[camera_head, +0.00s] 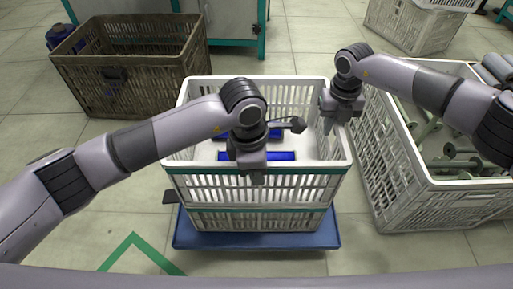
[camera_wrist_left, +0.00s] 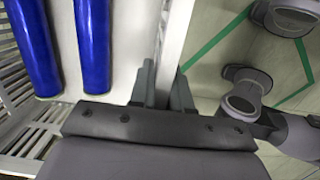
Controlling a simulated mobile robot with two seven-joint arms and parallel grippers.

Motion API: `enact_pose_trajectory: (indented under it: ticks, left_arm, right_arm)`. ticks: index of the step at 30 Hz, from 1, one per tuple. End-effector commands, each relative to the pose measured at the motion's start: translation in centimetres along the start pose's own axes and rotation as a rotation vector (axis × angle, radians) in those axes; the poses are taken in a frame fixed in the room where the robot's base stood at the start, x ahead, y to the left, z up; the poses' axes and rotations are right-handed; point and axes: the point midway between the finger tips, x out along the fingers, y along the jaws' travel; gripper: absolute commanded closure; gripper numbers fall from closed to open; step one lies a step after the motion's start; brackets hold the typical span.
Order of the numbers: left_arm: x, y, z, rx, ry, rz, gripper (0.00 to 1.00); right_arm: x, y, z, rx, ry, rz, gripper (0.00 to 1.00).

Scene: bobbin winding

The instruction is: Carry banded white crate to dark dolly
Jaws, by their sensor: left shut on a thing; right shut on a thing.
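The white crate (camera_head: 258,194) with green bands stands upright in the middle of the head view, over a flat blue dolly (camera_head: 258,240). Whether it rests on that dolly or hangs just above it cannot be told. Blue bobbins (camera_head: 262,155) lie inside; two also show in the left wrist view (camera_wrist_left: 93,50). My left gripper (camera_head: 254,179) is shut on the crate's front rim, and its fingers straddle the rim (camera_wrist_left: 176,38) in the wrist view. My right gripper (camera_head: 329,122) is shut on the right rim. I cannot make out a separate dark dolly.
A brown crate (camera_head: 130,87) stands at the back left. A large white crate (camera_head: 400,190) with grey bobbins sits close to the right side. Another white crate (camera_head: 410,27) is at the back right. A grey cabinet (camera_head: 235,22) is behind. Floor is free at the front left.

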Motion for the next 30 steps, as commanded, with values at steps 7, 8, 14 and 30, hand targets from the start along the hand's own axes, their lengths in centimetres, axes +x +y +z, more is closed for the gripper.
enact_pose_trajectory:
  ticks: [7,8,14,30]
  left_arm:
    - [-0.3,0.1,0.1,0.000,-0.004,0.004,1.00]
    - [-0.3,0.1,0.1,0.000,-0.004,0.004,1.00]
    - [-0.8,0.1,0.1,0.000,-0.003,0.004,1.00]
    - [-4.5,0.1,0.6,0.000,-0.002,0.004,1.00]
  right_arm:
    - [-0.4,0.0,0.2,0.001,-0.005,0.002,1.00]
    - [-0.4,0.0,0.2,0.001,-0.005,0.002,1.00]
    - [-0.8,0.0,0.2,0.001,-0.006,0.003,1.00]
    - [-4.6,0.1,0.2,0.000,-0.007,0.003,1.00]
